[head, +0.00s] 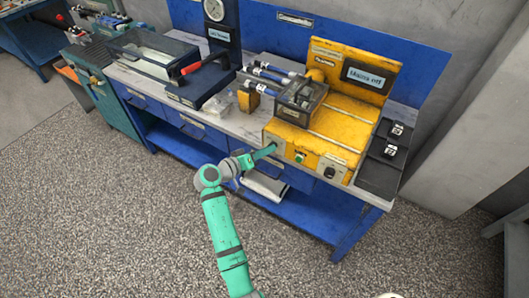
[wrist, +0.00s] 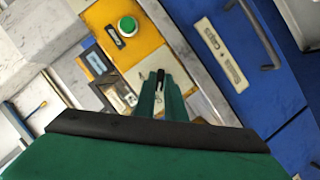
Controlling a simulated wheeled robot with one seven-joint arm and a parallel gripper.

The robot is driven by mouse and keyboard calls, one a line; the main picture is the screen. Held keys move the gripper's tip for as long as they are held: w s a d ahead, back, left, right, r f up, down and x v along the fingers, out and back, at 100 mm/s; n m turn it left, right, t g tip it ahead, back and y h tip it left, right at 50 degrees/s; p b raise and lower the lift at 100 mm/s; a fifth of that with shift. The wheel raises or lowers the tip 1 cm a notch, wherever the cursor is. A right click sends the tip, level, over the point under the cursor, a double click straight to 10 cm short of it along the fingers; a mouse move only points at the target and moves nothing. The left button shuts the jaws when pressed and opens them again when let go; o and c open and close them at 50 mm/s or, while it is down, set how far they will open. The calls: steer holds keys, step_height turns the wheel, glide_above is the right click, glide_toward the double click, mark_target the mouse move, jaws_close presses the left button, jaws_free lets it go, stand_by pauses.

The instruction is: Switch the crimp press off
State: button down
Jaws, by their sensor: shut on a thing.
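The yellow crimp press (head: 335,120) stands on the right part of the bench. Its sign (head: 367,77) appears to read "Mains off". A grey plate (head: 279,145) is at the left end of its front. My gripper (head: 270,150) reaches this plate from the left. In the wrist view, my gripper (wrist: 161,78) is shut on a small dark switch part (wrist: 160,72) in front of the plate; the fingers hide most of it. A green button (head: 299,157) sits right of the plate and also shows in the wrist view (wrist: 128,25). A second plate with a black knob (head: 329,171) is further right.
The blue bench (head: 300,205) has drawers and a lower shelf under the press. A black tray (head: 377,174) with two small labelled items lies right of the press. A dark device with a red-handled lever (head: 205,75) stands left. The speckled floor in front is clear.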

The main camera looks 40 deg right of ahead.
steer(key=shift+s+d, duration=0.35)
steer(key=c, duration=1.8)
jaws_free()
steer(key=shift+r, duration=0.1)
steer(key=shift+w+a, duration=0.1)
steer(key=shift+w+a, duration=0.1)
steer(key=v, duration=1)
steer(key=shift+a+r, duration=0.1)
steer(key=shift+a, duration=0.3)
